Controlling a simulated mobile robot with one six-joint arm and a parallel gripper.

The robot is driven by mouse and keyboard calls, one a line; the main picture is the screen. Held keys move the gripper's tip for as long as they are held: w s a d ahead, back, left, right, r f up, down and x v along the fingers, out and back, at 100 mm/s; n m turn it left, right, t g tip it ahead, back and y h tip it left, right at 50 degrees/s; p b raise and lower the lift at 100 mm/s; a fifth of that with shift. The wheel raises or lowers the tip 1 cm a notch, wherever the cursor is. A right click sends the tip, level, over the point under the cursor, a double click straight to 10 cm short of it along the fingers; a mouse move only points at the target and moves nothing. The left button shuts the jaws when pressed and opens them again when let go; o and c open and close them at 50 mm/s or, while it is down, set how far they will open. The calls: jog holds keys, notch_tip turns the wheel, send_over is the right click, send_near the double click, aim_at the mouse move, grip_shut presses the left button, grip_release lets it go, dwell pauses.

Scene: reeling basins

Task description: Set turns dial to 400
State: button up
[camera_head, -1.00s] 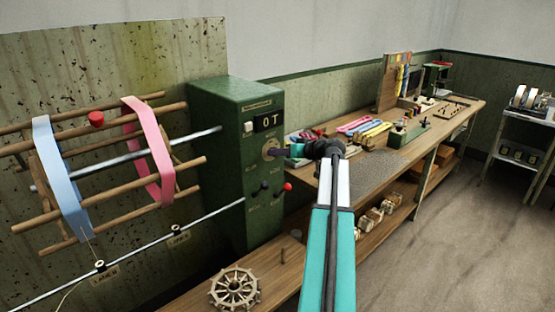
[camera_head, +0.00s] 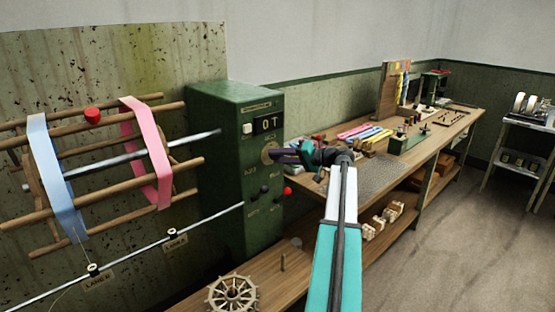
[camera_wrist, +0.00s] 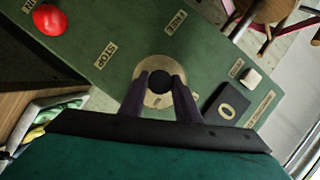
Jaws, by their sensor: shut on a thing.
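The turns dial, a dark round knob (camera_wrist: 160,82) on a pale brass disc, sits on the face of the green control box (camera_head: 225,120). In the wrist view my gripper (camera_wrist: 162,77) has its two dark purple fingers on either side of the knob, shut on it. The setting on the dial face is too small to read.
Below the dial are a black knob (camera_head: 264,189) and a red knob (camera_head: 287,192). A reel with blue (camera_head: 55,175) and pink (camera_head: 148,155) bands stands left. A wooden spoked wheel (camera_head: 232,294) lies in front. The workbench (camera_head: 440,140) runs right; the floor there is clear.

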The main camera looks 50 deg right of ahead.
dwell(0.4)
jog(key=o, duration=1)
jog(key=shift+w, duration=0.1)
jog(key=shift+o, duration=0.2)
jog(key=b+v, duration=0.2)
jog(key=v, duration=1.2)
jog(key=shift+b, duration=0.4)
jog(key=shift+r, duration=0.1)
